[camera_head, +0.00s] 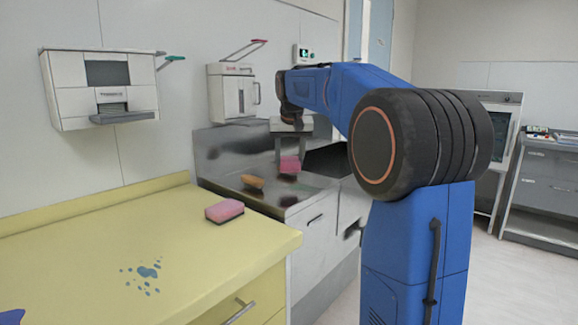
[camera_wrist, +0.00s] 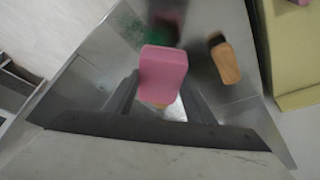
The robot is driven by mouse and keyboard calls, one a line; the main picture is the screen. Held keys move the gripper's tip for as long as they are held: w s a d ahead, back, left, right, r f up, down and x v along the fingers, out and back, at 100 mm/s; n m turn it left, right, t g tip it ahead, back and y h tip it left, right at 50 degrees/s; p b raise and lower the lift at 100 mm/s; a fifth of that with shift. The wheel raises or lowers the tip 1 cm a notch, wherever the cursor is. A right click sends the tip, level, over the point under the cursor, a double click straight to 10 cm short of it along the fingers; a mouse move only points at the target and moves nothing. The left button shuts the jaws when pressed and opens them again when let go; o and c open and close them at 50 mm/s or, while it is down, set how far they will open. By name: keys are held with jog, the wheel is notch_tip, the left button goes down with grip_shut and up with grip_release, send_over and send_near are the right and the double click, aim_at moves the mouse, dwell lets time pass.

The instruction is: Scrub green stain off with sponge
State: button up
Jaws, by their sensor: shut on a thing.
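My gripper (camera_head: 290,150) is shut on a pink sponge (camera_head: 290,166) and points down over the shiny metal counter. In the wrist view the pink sponge (camera_wrist: 163,72) sits between the two dark fingers. A green stain (camera_wrist: 157,36) shows on the metal just beyond the sponge, partly blurred and dark around it.
An orange block-like item (camera_head: 252,182) with a dark end lies on the metal counter (camera_head: 225,165), left of my gripper. Another pink sponge with a dark underside (camera_head: 224,210) and blue spots (camera_head: 148,272) are on the yellow counter (camera_head: 90,240). A wall dispenser (camera_head: 232,92) hangs behind.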

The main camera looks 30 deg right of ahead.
jog(key=shift+r, duration=1.05)
jog(key=shift+w, duration=0.1)
jog(key=shift+f, duration=0.1)
